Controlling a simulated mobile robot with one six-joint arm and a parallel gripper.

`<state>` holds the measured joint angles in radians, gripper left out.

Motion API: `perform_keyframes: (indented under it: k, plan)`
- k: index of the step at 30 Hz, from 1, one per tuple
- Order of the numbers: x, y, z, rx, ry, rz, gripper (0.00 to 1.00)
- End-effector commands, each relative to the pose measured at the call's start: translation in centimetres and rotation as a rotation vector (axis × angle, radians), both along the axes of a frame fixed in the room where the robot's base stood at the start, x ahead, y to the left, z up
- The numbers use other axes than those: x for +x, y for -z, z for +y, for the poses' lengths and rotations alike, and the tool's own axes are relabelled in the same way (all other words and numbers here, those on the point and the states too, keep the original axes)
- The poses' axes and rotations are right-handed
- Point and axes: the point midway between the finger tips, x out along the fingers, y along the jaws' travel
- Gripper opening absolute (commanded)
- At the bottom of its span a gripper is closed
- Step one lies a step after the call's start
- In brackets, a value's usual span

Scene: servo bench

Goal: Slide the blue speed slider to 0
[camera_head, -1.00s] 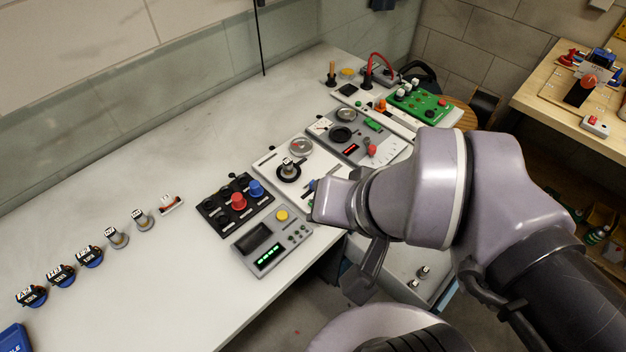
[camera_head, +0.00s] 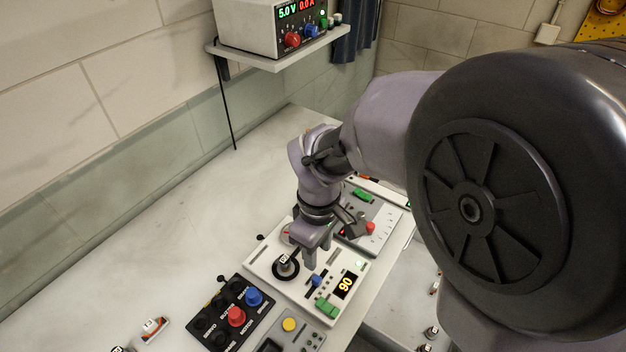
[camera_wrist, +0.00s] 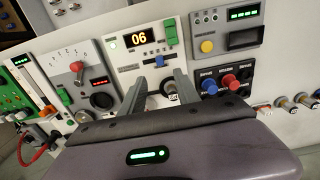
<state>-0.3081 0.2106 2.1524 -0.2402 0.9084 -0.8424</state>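The blue speed slider (camera_head: 317,281) sits on the white panel (camera_head: 262,258), beside a small display (camera_head: 345,285) that reads 90. The slider (camera_wrist: 161,59) also shows in the wrist view, just beyond my fingertips, where the display (camera_wrist: 139,38) appears upside down. My gripper (camera_head: 316,253) hangs above the panel, pointing down, between the round black dial (camera_head: 286,268) and the slider. In the wrist view my gripper (camera_wrist: 160,78) is open, with its two fingers apart and nothing between them. The fingers look apart from the slider; their height above the panel is unclear.
A green part (camera_head: 326,308) is on the panel's front edge. A black box (camera_head: 236,319) with red and blue knobs stands to the left, and a grey panel (camera_head: 385,222) with a red-knobbed lever to the right. The bench (camera_head: 190,225) behind is clear.

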Motion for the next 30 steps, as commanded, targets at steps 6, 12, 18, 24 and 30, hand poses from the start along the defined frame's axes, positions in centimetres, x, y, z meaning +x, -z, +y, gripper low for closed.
perform_keyframes:
  k: [6, 12, 18, 24, 30]
  plan:
    - [-0.1, 7.3, 0.0, -0.001, 0.002, 0.003, 0.38]
    - [0.0, 10.8, 0.0, 0.001, 0.003, 0.001, 0.38]
    - [0.0, 11.5, 0.0, 0.001, 0.003, -0.001, 0.38]
    - [0.0, 11.4, 0.0, 0.001, 0.003, -0.001, 0.32]
    - [0.0, 11.4, 0.0, 0.001, 0.003, -0.001, 0.0]
